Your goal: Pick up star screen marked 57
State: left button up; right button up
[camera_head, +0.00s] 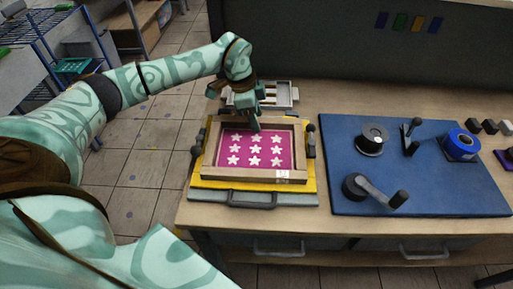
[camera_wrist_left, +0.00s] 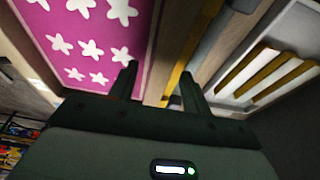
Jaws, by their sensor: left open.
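The star screen (camera_head: 291,178) is a wooden frame around a magenta mesh with rows of white stars. It lies on a yellow board on the workbench, with a small white label on its front edge that is too small to read. My left gripper (camera_head: 254,124) is over the back edge of the frame. In the left wrist view its open fingers (camera_wrist_left: 160,82) sit on either side of the frame's wooden bar, with the magenta mesh (camera_wrist_left: 97,40) to the left. I cannot tell if the fingers touch the wood. My right gripper is not in view.
A yellow board (camera_head: 310,187) and dark clamp knobs surround the screen. A grey tray (camera_head: 285,92) with yellow-edged bars stands just behind it.

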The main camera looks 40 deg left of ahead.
pick_arm(q)
jog(key=shift+f, duration=0.1)
grip_shut()
